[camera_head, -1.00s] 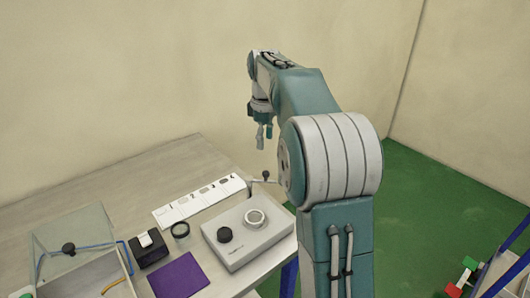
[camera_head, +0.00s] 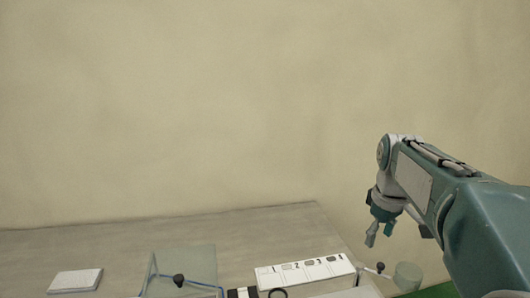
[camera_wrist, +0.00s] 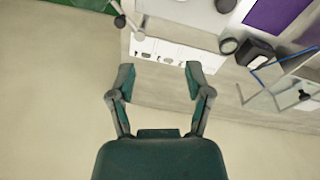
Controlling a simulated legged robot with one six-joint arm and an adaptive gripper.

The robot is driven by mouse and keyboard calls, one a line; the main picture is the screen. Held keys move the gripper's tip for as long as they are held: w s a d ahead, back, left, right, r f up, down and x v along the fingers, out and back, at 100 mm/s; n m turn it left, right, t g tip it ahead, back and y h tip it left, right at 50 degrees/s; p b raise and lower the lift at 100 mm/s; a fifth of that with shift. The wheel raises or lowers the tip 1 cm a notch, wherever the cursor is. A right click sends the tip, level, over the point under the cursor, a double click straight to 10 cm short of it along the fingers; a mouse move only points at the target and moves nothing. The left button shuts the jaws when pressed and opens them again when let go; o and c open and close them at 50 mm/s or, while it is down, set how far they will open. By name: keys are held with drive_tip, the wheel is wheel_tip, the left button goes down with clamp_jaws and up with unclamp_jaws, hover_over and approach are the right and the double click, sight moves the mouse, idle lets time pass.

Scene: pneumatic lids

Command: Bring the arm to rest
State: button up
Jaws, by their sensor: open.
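My gripper (camera_head: 380,232) hangs at the right in the head view, with its fingers pointing down, to the right of the table's corner. In the wrist view my gripper (camera_wrist: 160,82) shows two fingers spread wide apart with nothing between them. My teal and grey arm (camera_head: 445,200) reaches in from the right edge of the head view. In the wrist view the white numbered strip (camera_wrist: 175,52) lies beyond the fingertips, at the table's edge.
The table (camera_head: 120,242) carries a white pad (camera_head: 75,280), a clear-lidded box (camera_head: 190,262) and the numbered strip (camera_head: 304,271). A small black-knobbed lever (camera_head: 380,267) stands by its right edge. The plain wall (camera_head: 200,100) rises behind. The purple sheet (camera_wrist: 280,15) shows in the wrist view.

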drive_tip(key=s+a+f+m+t, duration=0.1)
drive_tip(key=s+a+f, duration=0.1)
drive_tip(key=s, duration=0.5)
drive_tip(key=s+a+f+m+t, duration=0.1)
drive_tip(key=s+a+f+m, duration=0.1)
drive_tip(key=s+a, duration=0.2)
drive_tip(key=s+a+f+m+t, duration=0.2)
drive_tip(key=s+a, duration=0.1)
drive_tip(key=s, duration=0.7)
drive_tip(key=shift+a+f, duration=0.3)
drive_tip(key=shift+f, duration=0.1)
drive_tip(key=shift+d+m, duration=0.1)
drive_tip(key=shift+m, duration=0.2)
